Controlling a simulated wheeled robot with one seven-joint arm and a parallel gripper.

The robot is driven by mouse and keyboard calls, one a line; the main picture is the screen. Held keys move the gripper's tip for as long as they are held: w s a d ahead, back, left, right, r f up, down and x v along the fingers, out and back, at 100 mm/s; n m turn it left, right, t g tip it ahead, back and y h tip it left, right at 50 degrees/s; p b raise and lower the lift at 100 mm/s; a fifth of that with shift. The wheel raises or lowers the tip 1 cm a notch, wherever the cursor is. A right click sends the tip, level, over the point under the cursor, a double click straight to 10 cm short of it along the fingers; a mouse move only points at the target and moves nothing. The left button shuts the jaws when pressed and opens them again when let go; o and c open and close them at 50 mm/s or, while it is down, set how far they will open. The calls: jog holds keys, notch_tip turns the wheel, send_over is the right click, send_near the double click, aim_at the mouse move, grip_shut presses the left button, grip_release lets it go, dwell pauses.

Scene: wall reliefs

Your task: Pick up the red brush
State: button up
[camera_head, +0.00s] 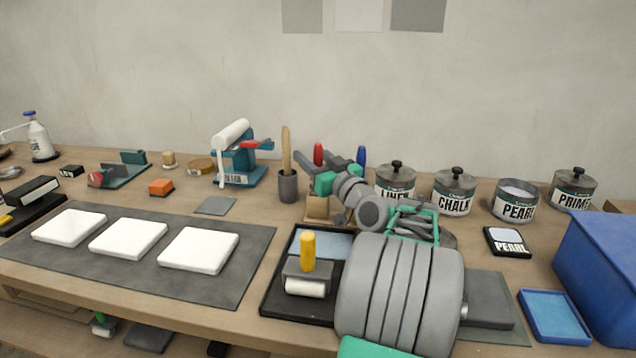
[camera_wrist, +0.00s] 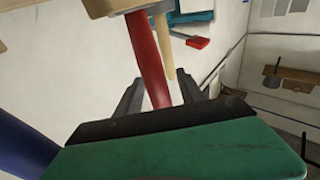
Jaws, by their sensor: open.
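The red brush (camera_head: 318,154) shows as a red handle standing upright at a small wooden holder (camera_head: 317,209) in the head view. In the wrist view the red handle (camera_wrist: 147,60) runs between the two dark fingers of my gripper (camera_wrist: 170,95), which is open. The fingers appear to be on either side of the handle, with gaps beside it. A blue handle (camera_head: 361,155) stands to the right, and it also shows at the lower left of the wrist view (camera_wrist: 20,145). My arm hides the brush's lower part and much of the holder in the head view.
A grey cup (camera_head: 288,187) with a wooden-handled tool stands just left of the holder. A teal device (camera_head: 238,172) with a red lever is farther left. Labelled cans (camera_head: 454,193) line the right side. A dark tray (camera_head: 275,299) with a yellow-handled roller (camera_head: 308,252) lies in front.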

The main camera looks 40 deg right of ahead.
jog(key=shift+c, duration=0.4)
grip_shut()
